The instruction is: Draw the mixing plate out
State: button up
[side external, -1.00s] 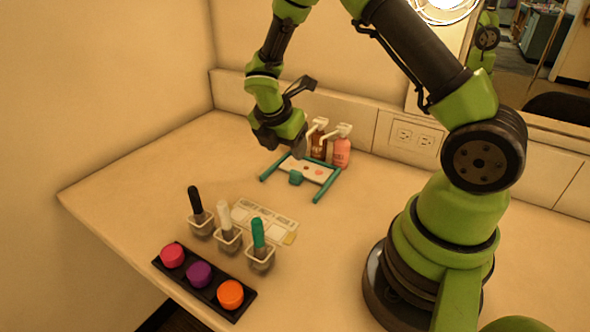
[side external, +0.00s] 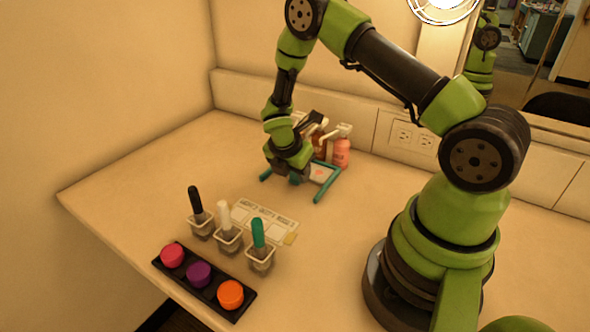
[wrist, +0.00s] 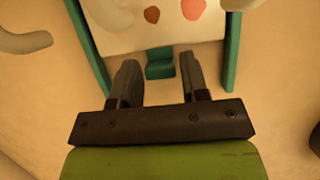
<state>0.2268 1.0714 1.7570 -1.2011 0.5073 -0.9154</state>
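The mixing plate (side external: 322,170) is a pale plate with coloured spots, lying between two teal rails near the back of the counter. In the wrist view the plate (wrist: 158,30) shows brown and reddish spots, with a small teal handle (wrist: 160,66) at its near edge. My gripper (wrist: 158,63) is open, one finger to each side of the handle in the picture, with no visible contact. In the side view my gripper (side external: 292,180) is low over the plate's front and hides much of the plate and handle.
A pink pump bottle (side external: 342,152) and a brown one (side external: 318,148) stand close behind the plate. In front are a palette card (side external: 264,222), three small holders with sticks, and a black tray (side external: 179,269) of coloured pots. The counter's left side is clear.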

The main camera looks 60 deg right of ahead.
grip_shut()
jog(key=a, duration=0.7)
jog(key=shift+o, duration=1.9)
grip_release()
jog(key=shift+d, duration=0.1)
jog(key=v, duration=1)
